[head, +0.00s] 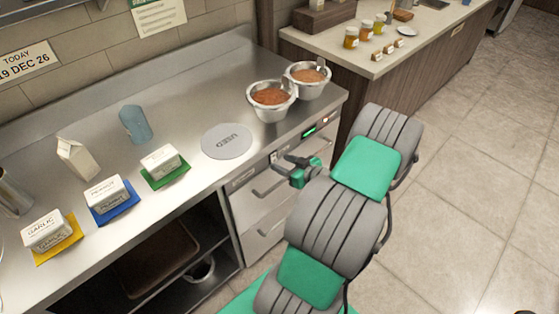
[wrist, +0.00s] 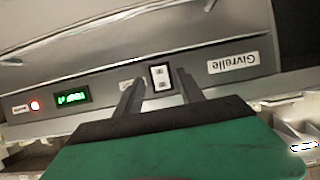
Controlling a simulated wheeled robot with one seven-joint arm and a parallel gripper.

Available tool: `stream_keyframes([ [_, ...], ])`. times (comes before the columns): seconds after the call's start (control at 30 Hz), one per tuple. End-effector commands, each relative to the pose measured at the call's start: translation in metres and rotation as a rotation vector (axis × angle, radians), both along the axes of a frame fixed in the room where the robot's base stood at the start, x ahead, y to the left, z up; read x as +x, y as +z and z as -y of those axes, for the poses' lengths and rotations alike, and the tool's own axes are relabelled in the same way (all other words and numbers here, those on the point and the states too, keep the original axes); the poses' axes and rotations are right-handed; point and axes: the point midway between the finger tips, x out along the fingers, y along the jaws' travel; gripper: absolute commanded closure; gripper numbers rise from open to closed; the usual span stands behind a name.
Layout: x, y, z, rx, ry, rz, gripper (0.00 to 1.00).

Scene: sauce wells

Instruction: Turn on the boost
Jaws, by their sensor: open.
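The fridge's control panel (wrist: 110,90) fills the wrist view, upside down. A white switch (wrist: 162,77) in a black frame sits on it, with a small unreadable label (wrist: 131,83) beside it. My gripper (wrist: 159,92) is open and empty, its two fingers pointing at the panel on either side of the switch; I cannot tell whether they touch it. A lit green display (wrist: 72,98) and a glowing red round light (wrist: 35,105) lie farther left.
A "Givrelle" plate (wrist: 233,62) is right of the switch. Drawers with handles (head: 268,188) are below the panel. The steel counter (head: 200,110) above holds two sauce wells (head: 271,100) (head: 308,79), a grey "USED" disc (head: 227,141) and several labelled tubs (head: 160,161).

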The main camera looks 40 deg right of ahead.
Motion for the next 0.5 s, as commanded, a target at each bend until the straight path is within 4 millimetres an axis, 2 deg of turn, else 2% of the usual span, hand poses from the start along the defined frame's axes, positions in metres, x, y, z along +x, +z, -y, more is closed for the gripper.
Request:
stream_keyframes([
  [0.03, 0.008, -0.002, -0.001, 0.0, 0.003, 0.0, 0.55],
  [0.17, 0.019, -0.007, -0.001, 0.001, 0.001, 0.0, 0.55],
  [0.4, 0.02, -0.008, 0.0, 0.001, 0.0, -0.001, 0.55],
  [0.5, 0.02, -0.008, 0.0, 0.001, 0.0, -0.001, 0.62],
])
